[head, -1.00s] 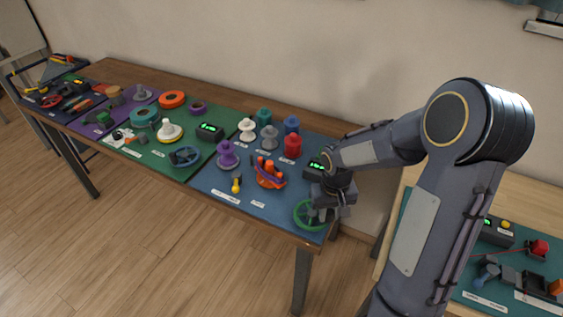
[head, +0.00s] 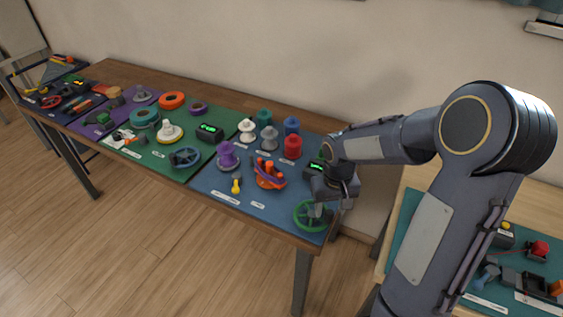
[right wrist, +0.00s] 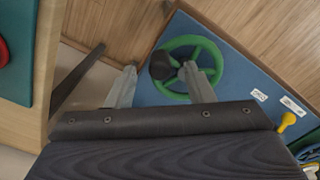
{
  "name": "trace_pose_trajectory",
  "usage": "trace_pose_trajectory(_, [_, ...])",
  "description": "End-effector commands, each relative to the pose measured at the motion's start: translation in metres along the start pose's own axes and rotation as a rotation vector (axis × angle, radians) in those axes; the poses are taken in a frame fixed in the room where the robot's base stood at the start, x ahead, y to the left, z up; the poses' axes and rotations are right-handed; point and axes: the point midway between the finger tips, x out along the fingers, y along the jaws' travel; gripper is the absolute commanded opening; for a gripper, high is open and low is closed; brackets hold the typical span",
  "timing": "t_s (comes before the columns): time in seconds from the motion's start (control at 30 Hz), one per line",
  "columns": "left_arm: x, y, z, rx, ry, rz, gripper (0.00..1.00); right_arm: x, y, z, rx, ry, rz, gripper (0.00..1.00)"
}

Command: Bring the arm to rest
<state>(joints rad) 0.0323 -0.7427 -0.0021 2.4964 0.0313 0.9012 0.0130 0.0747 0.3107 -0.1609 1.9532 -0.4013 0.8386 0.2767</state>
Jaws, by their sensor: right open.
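My right arm reaches in from the right, and its gripper (head: 330,208) hangs over the near right corner of the blue mat (head: 262,209). It is just above the green spoked wheel (head: 297,221) with a dark knob. I cannot tell whether the finger touches the wheel. My left gripper is not in view.
Several spools, including a red one (head: 292,147) and a purple one (head: 228,156), stand on the blue mat. An orange piece (head: 269,179) and a yellow pin (head: 236,186) lie nearby. A second table with a teal mat (head: 404,222) is at the right. Floor is clear in front.

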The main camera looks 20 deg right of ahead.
Motion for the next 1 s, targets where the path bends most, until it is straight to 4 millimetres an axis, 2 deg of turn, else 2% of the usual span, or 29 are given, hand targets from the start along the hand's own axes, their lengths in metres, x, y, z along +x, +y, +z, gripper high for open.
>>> trace_pose_trajectory(0.03, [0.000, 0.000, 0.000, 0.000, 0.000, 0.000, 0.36, -0.011, 0.000, -0.001, 0.001, 0.006, -0.001, 0.48])
trace_pose_trajectory(0.2, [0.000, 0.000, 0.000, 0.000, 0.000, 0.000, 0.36, -0.036, 0.000, -0.001, 0.001, 0.003, 0.000, 0.48])
trace_pose_trajectory(0.47, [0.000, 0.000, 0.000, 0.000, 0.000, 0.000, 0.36, -0.049, 0.000, 0.001, 0.001, 0.002, -0.003, 0.48])
trace_pose_trajectory(0.57, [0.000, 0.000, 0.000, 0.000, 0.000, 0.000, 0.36, -0.060, -0.003, 0.011, 0.002, 0.024, -0.033, 0.48])
trace_pose_trajectory(0.67, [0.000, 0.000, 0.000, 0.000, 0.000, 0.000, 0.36, -0.080, -0.009, 0.034, -0.002, 0.076, -0.098, 0.48])
trace_pose_trajectory(0.8, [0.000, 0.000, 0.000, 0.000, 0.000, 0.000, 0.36, -0.109, -0.025, 0.084, -0.022, 0.181, -0.221, 0.48])
trace_pose_trajectory(1.0, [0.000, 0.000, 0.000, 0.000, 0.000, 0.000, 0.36, -0.126, -0.049, 0.148, -0.061, 0.328, -0.356, 0.48])
